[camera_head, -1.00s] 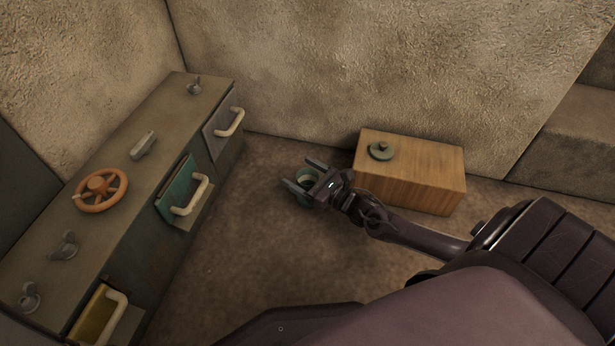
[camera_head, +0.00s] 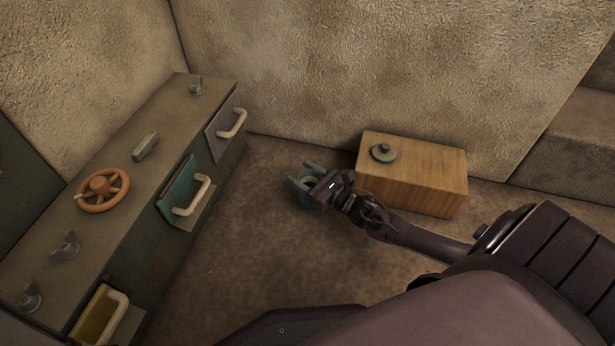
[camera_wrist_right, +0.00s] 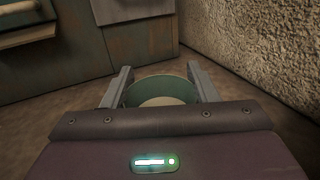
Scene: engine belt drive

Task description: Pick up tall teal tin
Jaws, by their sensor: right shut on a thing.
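The teal tin (camera_head: 304,198) is between the fingers of my right gripper (camera_head: 306,178), beside the wooden box. In the right wrist view the tin (camera_wrist_right: 160,88) shows its round open top and a pale inside, with a finger of the right gripper (camera_wrist_right: 160,85) against each side. The gripper is shut on it. The tin's lower part is mostly hidden, and I cannot tell whether it touches the floor. My left gripper is not in view.
A wooden box (camera_head: 420,180) with a round green lid (camera_head: 383,152) on top stands right of the tin. A long cabinet (camera_head: 150,185) with several pull-out drawers and an orange handwheel (camera_head: 103,190) stands at left. Floor between them is clear.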

